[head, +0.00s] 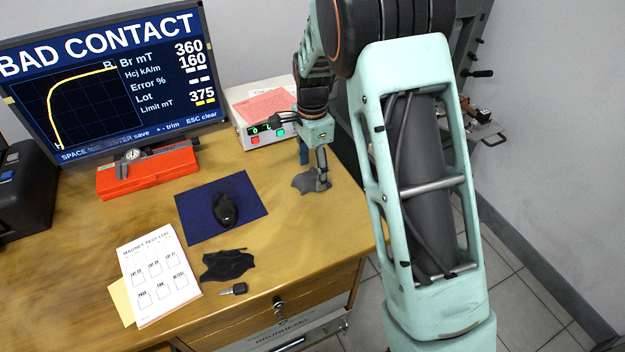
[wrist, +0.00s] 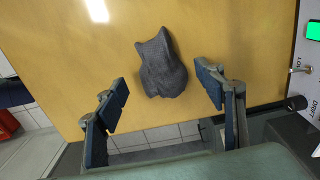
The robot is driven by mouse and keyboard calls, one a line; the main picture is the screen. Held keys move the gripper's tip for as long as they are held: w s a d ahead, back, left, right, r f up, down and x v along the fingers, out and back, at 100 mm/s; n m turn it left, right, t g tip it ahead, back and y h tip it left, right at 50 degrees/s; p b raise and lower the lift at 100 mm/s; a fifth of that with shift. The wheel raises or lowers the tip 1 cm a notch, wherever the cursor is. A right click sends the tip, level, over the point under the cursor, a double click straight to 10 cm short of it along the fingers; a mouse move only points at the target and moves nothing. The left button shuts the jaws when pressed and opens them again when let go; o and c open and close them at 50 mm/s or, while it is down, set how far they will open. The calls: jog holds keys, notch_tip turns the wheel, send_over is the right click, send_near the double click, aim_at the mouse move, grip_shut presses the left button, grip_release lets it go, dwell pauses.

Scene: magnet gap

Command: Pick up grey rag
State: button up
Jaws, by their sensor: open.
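The grey rag (head: 306,183) lies crumpled on the wooden desk near its right edge. In the wrist view the rag (wrist: 162,66) sits a little beyond and between my two fingertips, on bare wood. My gripper (head: 322,176) points down right at the rag and partly hides it in the head view. In the wrist view my gripper (wrist: 164,86) is open, with its dark blue finger pads apart on either side of the rag's lower end. Nothing is between the pads in a grip.
A darker, black cloth (head: 228,265) lies near the desk's front, beside a key (head: 233,290). A mouse (head: 226,208) sits on a blue mat (head: 190,222). A white instrument box (head: 240,104) stands behind my gripper. The desk's edge (wrist: 210,116) is close to the rag.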

notch_tip(320, 180, down, 3)
jog(key=shift+r, duration=0.2)
jog(key=c, duration=1.2)
jog(key=shift+r, duration=0.1)
jog(key=shift+c, duration=0.2)
